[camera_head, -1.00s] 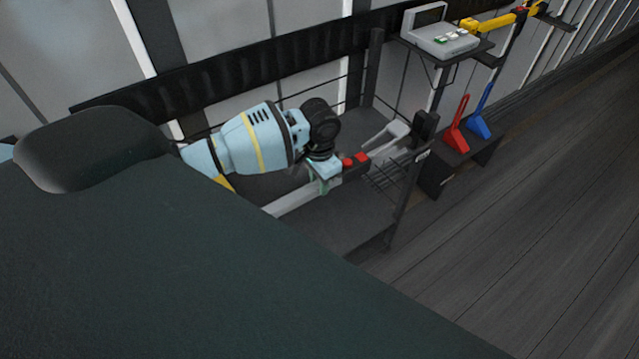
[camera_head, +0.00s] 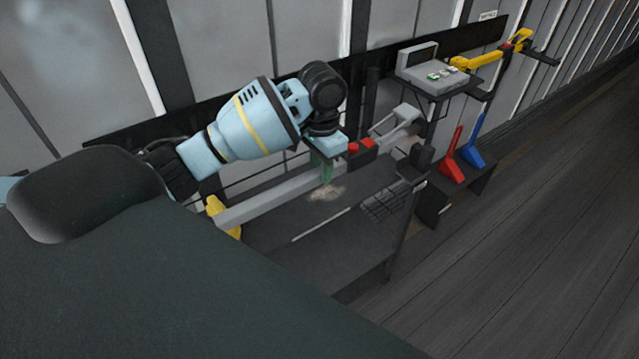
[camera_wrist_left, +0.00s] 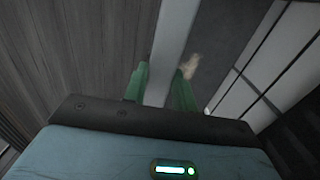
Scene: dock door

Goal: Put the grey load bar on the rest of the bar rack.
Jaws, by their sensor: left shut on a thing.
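My left gripper (camera_head: 326,168) is shut on the grey load bar (camera_head: 270,192). In the head view the bar slants from lower left to upper right, held above the dark deck of a frame. Red pieces and a grey lever show near its far end. In the left wrist view the bar (camera_wrist_left: 174,40) runs between the green fingers (camera_wrist_left: 160,88). The bar rack seems to be the dark frame (camera_head: 403,232) with a black block (camera_head: 424,158) on top. The bar's far end appears above and behind that block; I cannot see contact. My right gripper is out of view.
A grey control box (camera_head: 437,68) stands on a shelf at the back right. Red (camera_head: 452,165) and blue (camera_head: 472,152) wedge-shaped things stand on a low dark stand. Open floor (camera_head: 530,220) lies to the right.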

